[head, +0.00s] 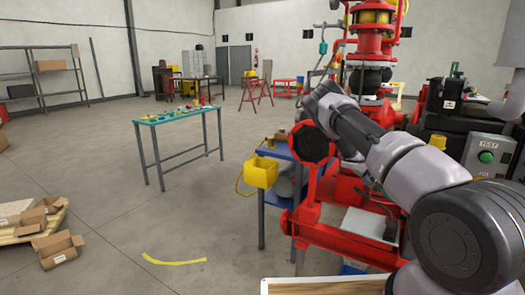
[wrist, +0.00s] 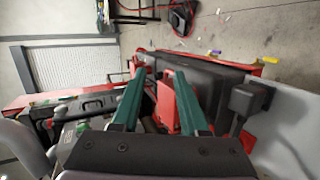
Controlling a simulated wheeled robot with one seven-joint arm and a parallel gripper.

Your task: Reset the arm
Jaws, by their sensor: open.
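My arm (head: 395,160) rises from the lower right of the head view and reaches up and left to a bend in front of the red pump skid. My gripper (wrist: 158,78) shows in the wrist view with its two teal fingers apart and nothing between them. Beyond the fingers are red and black machine parts (wrist: 205,90); I cannot tell how far off they are. In the head view the gripper cannot be made out.
The red skid frame (head: 335,235) stands close by my arm. A grey control box (head: 488,155) with a green button is at right. A blue cart with a yellow bin (head: 261,173) stands left of the skid. A teal-topped table (head: 180,116) is farther left, with open floor around it.

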